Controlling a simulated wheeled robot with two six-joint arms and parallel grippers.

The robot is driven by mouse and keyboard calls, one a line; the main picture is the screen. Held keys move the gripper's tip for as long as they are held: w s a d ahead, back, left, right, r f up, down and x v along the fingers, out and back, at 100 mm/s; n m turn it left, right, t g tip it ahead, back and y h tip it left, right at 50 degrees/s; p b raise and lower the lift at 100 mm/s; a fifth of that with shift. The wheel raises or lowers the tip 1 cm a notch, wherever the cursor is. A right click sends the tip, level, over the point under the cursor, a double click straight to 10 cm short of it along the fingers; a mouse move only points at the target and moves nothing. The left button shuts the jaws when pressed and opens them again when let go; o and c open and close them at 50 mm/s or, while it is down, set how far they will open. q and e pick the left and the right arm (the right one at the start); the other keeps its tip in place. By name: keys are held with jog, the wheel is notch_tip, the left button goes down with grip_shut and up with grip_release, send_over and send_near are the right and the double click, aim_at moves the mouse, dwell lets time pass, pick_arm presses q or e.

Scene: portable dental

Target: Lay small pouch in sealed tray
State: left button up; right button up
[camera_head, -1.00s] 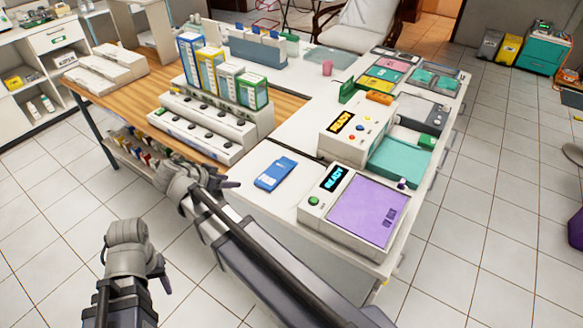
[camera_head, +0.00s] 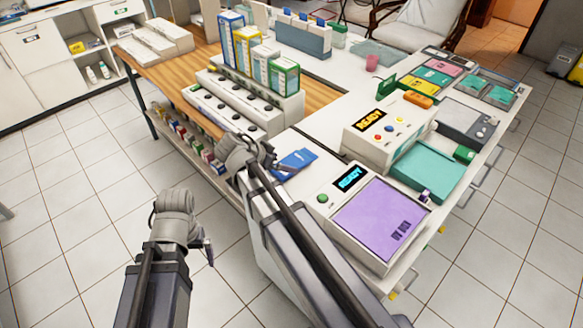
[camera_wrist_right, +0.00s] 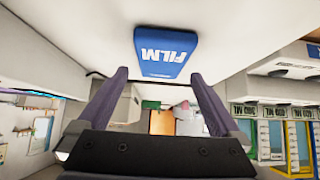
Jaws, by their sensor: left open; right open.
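A flat blue packet (camera_head: 295,162) lies on the white table at the near left; in the right wrist view the packet (camera_wrist_right: 165,48) shows the word FILM. My right gripper (camera_head: 270,163) is open and empty, just left of the packet; in the wrist view its fingers (camera_wrist_right: 158,76) are spread below the packet, apart from it. My left gripper (camera_head: 208,255) is open and empty over the floor, left of the table. I cannot tell which thing is the small pouch or the sealed tray. A tray with teal contents (camera_head: 489,92) stands at the back right.
A box with a purple panel (camera_head: 380,218) stands right of the packet, with another READY box (camera_head: 385,128) behind it. A teal tray (camera_head: 430,172) lies at the right. A stepped white rack (camera_head: 235,100) holds several tall boxes at the left.

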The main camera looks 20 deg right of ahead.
aim_at(290, 164)
jog(key=b+x, duration=0.2)
jog(key=x, duration=0.1)
jog(key=shift+w+d+f, duration=0.15)
jog(key=shift+f, duration=0.25)
jog(key=shift+r, duration=0.1)
jog(key=shift+c, duration=0.2)
jog(key=c, duration=1.2)
jog(key=shift+c, duration=0.2)
jog(key=shift+r, duration=0.1)
notch_tip(290, 164, up, 10)
jog(key=p, duration=1)
